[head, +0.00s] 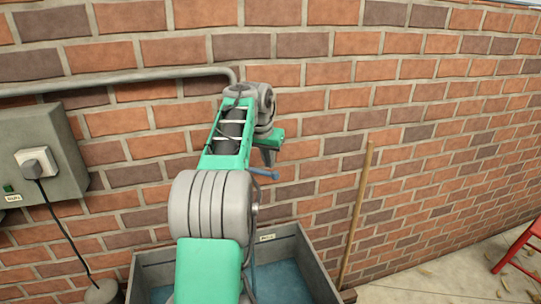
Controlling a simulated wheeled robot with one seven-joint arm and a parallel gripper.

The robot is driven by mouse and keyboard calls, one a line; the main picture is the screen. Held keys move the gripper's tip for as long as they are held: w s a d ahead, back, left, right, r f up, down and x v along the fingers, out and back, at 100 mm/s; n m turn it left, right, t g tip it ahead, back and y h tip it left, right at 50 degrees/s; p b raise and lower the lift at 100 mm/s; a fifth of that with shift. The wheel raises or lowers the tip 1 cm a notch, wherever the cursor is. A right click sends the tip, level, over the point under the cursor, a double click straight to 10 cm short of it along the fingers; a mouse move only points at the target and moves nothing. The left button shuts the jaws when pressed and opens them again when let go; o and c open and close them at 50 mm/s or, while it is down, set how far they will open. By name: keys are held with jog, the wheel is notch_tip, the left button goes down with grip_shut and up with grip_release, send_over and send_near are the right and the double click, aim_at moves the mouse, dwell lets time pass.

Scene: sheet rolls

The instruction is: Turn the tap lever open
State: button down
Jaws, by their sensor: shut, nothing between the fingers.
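A short blue bar (263,174), which looks like the tap lever, shows just below my gripper, in front of the brick wall. The tap body is hidden behind my arm. My gripper (268,160) points down beyond the arm and is small and dark here. It is shut and empty. Its tips are close to the blue bar; I cannot tell whether they touch it.
A grey basin (310,262) with a blue inside stands below, partly behind my arm. A wooden pole (357,210) leans at the wall. A grey box (60,150) with a plug and cable is at left, under a grey pipe (120,78). A red chair (520,247) stands far right.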

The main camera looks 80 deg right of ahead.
aim_at(264, 172)
jog(key=shift+w+a+f, duration=0.15)
jog(key=shift+a, duration=0.5)
jog(key=shift+a, duration=0.45)
jog(key=shift+a+b, duration=0.45)
jog(key=shift+a, duration=0.1)
jog(key=shift+w+a+b, duration=0.2)
jog(key=shift+w+a, duration=0.1)
jog(key=shift+a, duration=0.4)
jog(key=shift+w+a+b, duration=0.15)
jog(key=shift+w+a, duration=0.15)
jog(key=shift+a, duration=0.35)
